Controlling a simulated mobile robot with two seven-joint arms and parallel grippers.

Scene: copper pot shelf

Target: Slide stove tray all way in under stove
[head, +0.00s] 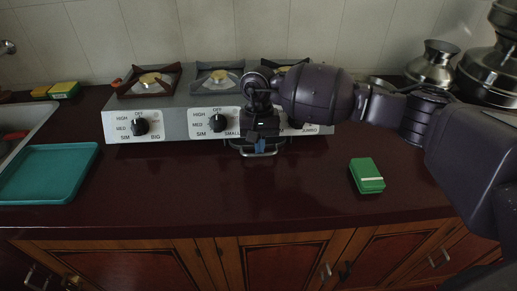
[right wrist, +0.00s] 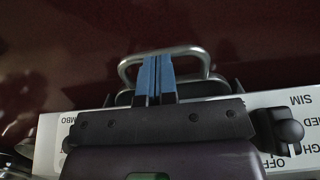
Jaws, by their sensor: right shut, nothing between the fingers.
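The stove (head: 175,124) is a silver three-burner unit with black knobs, standing at the back of the counter. The stove tray shows mainly as a metal loop handle (head: 274,153) at the stove's lower front edge; the handle also shows in the right wrist view (right wrist: 205,58). The rest of the tray is mostly hidden under the stove and behind my arm. My right gripper (head: 260,147) is in front of the stove, with its blue fingers (right wrist: 154,75) shut together and empty. The fingers overlap the handle's middle in the picture; I cannot tell if they touch it. My left gripper is out of view.
A teal tray (head: 47,174) lies on the counter at the left by the sink. Metal pots (head: 432,66) stand at the back right. The dark red counter (head: 215,190) in front of the stove is clear.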

